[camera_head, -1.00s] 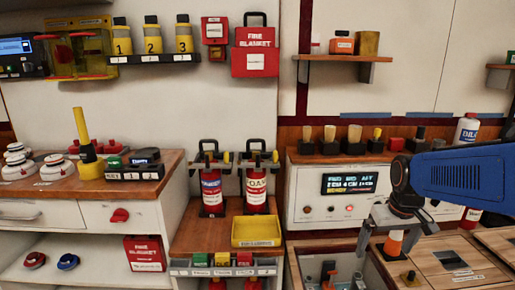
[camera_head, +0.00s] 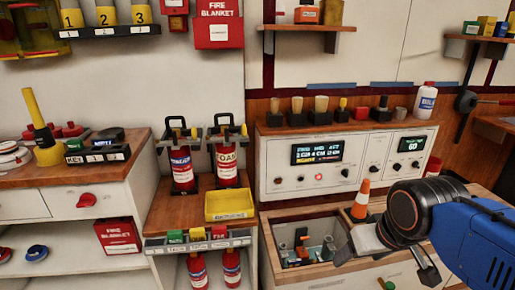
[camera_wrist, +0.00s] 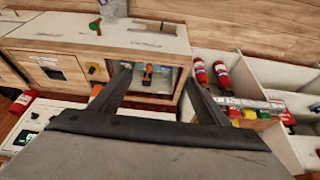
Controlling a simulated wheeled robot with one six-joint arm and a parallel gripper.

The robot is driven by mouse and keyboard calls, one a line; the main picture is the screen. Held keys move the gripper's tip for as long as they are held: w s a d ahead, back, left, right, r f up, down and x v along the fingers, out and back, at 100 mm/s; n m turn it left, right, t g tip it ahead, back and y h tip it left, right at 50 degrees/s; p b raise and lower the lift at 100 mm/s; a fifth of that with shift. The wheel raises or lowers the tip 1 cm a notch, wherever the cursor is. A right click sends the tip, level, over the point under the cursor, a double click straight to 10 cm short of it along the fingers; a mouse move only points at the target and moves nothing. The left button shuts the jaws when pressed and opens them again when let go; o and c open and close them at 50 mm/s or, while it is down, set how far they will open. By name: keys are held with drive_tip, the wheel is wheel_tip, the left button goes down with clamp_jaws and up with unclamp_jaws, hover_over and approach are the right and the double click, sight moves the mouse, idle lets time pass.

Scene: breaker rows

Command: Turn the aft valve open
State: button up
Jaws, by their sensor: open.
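An open well (camera_head: 268,240) is sunk in the wooden counter at lower middle right in the head view. Small valve-like parts (camera_head: 301,238) stand in it, one with an orange-red top. In the wrist view an orange-red handle (camera_wrist: 147,75) shows inside an opening between my fingers, apart from them as far as I can see. A green handle (camera_wrist: 95,26) stands on the panel to its left. I cannot read which is the aft valve. My gripper (camera_head: 388,264) is open and seems empty, right of the well; it also shows in the wrist view (camera_wrist: 157,80).
An orange-and-white cone (camera_head: 361,200) stands on the counter close behind my gripper. A white control panel (camera_head: 340,160) with displays rises behind. Left of the well are a yellow tray (camera_head: 229,204) and fire extinguishers (camera_head: 181,168).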

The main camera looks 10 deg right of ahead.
drive_tip(key=c, duration=0.9)
drive_tip(key=w+d+f+n+g+h, duration=0.1)
drive_tip(key=w+d+f+n, duration=0.15)
drive_tip(key=w, duration=0.25)
drive_tip(key=w+d+f+n+g+h, duration=0.1)
drive_tip(key=w+n, duration=0.2)
drive_tip(key=w, duration=0.3)
drive_tip(key=w+d+f+n+g+h, duration=0.1)
drive_tip(key=w+d+f+n, duration=0.15)
drive_tip(key=w, duration=0.25)
drive_tip(key=w+d+f+n+g+h, duration=0.2)
drive_tip(key=w+d+f+n, duration=0.1)
drive_tip(key=w+f+n, duration=0.9)
drive_tip(key=shift+m+y, duration=0.3)
drive_tip(key=shift+m, duration=0.5)
drive_tip(key=x, duration=0.6)
drive_tip(key=w+x, duration=0.1)
drive_tip(key=x, duration=0.5)
drive_tip(key=w+a+x, duration=0.1)
drive_tip(key=x, duration=0.6)
drive_tip(key=shift+f, duration=0.15)
clamp_jaws()
